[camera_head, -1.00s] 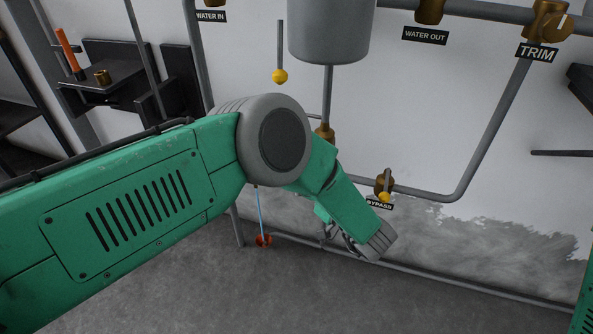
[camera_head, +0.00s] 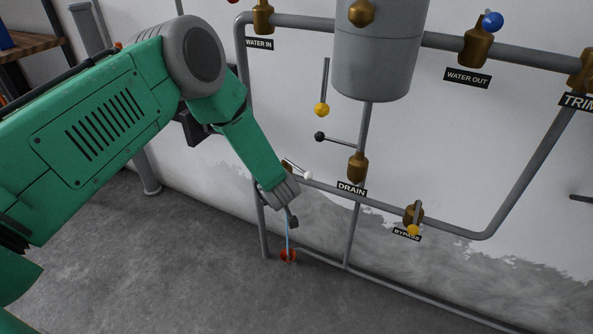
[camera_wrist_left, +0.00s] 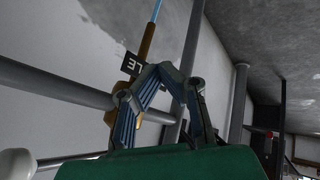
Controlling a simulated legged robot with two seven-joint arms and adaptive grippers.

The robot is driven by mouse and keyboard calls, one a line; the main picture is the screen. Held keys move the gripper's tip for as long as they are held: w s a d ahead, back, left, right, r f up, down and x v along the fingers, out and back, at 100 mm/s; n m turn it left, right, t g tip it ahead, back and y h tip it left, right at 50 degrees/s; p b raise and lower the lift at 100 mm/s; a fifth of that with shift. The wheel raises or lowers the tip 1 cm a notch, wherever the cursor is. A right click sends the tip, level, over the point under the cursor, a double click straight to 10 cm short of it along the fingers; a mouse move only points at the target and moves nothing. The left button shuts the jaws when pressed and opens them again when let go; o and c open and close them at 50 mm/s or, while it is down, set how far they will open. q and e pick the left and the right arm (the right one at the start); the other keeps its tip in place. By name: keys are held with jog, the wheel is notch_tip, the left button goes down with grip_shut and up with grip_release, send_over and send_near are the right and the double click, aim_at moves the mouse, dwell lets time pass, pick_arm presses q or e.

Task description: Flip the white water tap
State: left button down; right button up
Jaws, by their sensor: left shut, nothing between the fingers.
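The white water tap (camera_head: 308,175) is a thin lever with a white ball end on the lower left pipework. In the head view it is just right of my left wrist, its base partly hidden by my arm. My left gripper (camera_head: 293,220) is below the tap, beside the thin blue water stream (camera_head: 287,238). In the left wrist view the gripper (camera_wrist_left: 161,70) is shut and empty, its fingertips in front of the pipes. A white rounded knob (camera_wrist_left: 15,165), seemingly the tap's end, shows at the lower left there, apart from the fingers. My right gripper is out of view.
The stream falls to an orange-red drain piece (camera_head: 288,256). Right of the tap are the black-knobbed drain valve (camera_head: 357,168), the yellow-knobbed bypass valve (camera_head: 413,229) and a grey tank (camera_head: 378,65). Pipes run close around the gripper. The floor in front is clear.

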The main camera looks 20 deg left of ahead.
pick_arm(q)
jog(key=s+a+r+n+g+h+p, duration=0.2)
jog(key=a+r+n+h, duration=0.2)
jog(key=n+h, duration=0.15)
jog(key=n+h+p, duration=0.2)
jog(key=n+h, duration=0.4)
jog(key=h, duration=0.1)
send_near(297, 168)
jog(key=s+a+f, duration=0.1)
jog(key=s+a, duration=0.1)
jog(key=s, duration=0.4)
jog(key=shift+n+t, duration=0.25)
jog(key=shift+t, duration=0.15)
jog(key=b+x, duration=0.1)
jog(key=x, duration=0.3)
jog(key=d+r+b+x, duration=0.1)
jog(key=b+x, duration=0.1)
jog(key=x, duration=0.2)
jog(key=w+r+b+x, duration=0.1)
jog(key=x, duration=0.3)
jog(key=shift+w+d+b, duration=0.2)
jog(key=shift+d+b, duration=0.15)
jog(key=shift+b, duration=0.05)
